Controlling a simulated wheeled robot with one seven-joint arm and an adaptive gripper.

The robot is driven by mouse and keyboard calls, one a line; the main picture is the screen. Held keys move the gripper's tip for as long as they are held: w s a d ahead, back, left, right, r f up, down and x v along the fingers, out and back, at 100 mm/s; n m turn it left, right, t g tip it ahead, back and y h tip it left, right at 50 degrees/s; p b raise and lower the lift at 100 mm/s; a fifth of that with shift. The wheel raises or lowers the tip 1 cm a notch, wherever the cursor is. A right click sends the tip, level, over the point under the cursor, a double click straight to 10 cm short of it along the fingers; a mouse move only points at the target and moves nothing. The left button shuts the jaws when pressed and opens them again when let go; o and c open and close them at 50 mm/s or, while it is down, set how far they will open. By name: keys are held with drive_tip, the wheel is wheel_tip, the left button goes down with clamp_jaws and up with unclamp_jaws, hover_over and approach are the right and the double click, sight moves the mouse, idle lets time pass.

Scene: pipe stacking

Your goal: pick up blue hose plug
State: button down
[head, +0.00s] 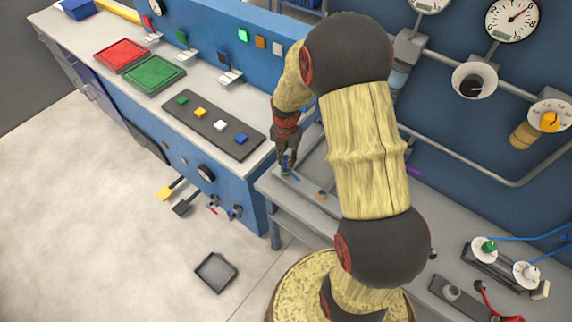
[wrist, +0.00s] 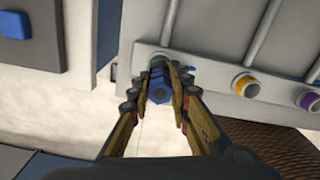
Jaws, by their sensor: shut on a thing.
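The blue hose plug (wrist: 159,92) shows between the fingers of my gripper (wrist: 160,82) in the wrist view, with a finger on each side of it. My gripper is shut on it. A green-ringed socket (wrist: 158,60) lies just beyond the plug; I cannot tell whether the plug still touches it. In the head view my gripper (head: 287,165) points down at the left end of the grey bench, and a small bit of blue shows by its tips. The fingers hide most of the plug there.
A yellow-ringed socket (wrist: 247,86) and a purple-ringed one (wrist: 309,100) sit to the right on the grey bench. The blue console (head: 225,185) with a dark button strip (head: 212,125) stands close on the left. Pipes and gauges line the back wall. A grey tray (head: 216,272) lies on the floor.

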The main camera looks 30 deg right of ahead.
drive_tip(key=shift+r, duration=0.15)
drive_tip(key=shift+r, duration=0.65)
drive_tip(key=s+a+r+p, duration=0.3)
drive_tip(key=s+r, duration=0.8)
drive_tip(key=s, duration=0.2)
drive_tip(key=shift+s+r+p, duration=0.25)
drive_tip(key=shift+s+p, duration=0.05)
drive_tip(key=shift+s, duration=0.05)
drive_tip(key=shift+r, duration=0.1)
wheel_tip(320, 180, up, 8)
drive_tip(key=p, duration=0.6)
